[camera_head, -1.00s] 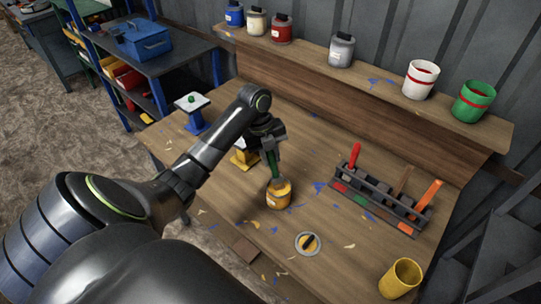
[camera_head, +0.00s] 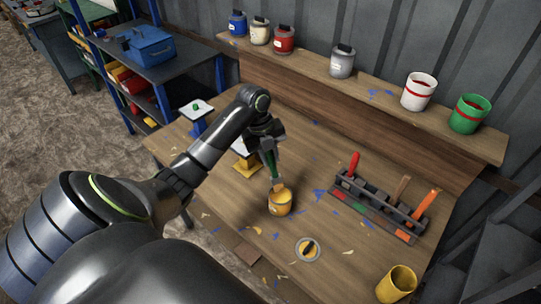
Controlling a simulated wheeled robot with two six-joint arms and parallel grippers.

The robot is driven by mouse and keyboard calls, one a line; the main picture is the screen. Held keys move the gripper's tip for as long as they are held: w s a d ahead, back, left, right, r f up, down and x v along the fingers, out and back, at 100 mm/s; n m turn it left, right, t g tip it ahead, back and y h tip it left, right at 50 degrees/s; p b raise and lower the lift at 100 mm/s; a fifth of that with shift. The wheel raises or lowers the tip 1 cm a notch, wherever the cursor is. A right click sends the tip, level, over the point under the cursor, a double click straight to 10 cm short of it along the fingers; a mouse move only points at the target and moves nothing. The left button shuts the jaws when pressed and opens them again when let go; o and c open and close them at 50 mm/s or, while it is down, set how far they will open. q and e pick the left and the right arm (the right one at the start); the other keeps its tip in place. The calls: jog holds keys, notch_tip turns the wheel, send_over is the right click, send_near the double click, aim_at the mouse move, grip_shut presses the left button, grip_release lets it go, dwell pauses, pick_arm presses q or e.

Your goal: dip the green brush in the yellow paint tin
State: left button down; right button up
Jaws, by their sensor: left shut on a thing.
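My left gripper (camera_head: 268,143) is shut on the green brush (camera_head: 271,162) and holds it nearly upright, bristles down, above the worktable. The open yellow paint tin (camera_head: 279,205) stands directly below. The brush's pale lower end (camera_head: 278,186) is at the tin's mouth; I cannot tell whether the bristle tips are still inside the rim. A round lid (camera_head: 308,249) with a yellow centre and dark handle lies on the table in front of the tin. My right gripper is out of view.
A brush rack (camera_head: 378,205) with red, brown and orange handles stands right of the tin. A yellow cup (camera_head: 396,284) is at the front right. A yellow stand (camera_head: 246,166) is just behind the tin at left. Several tins line the back shelf (camera_head: 380,88).

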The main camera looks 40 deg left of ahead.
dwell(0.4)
pick_arm(q)
jog(key=p+v, duration=0.1)
jog(key=v, duration=0.1)
jog(key=p, duration=0.1)
jog(key=shift+d+r+p, duration=0.2)
jog(key=shift+r+p, duration=0.15)
jog(key=shift+r, duration=0.1)
jog(key=shift+v, duration=1.05)
jog(key=shift+w+d, duration=0.15)
jog(key=shift+d, duration=0.05)
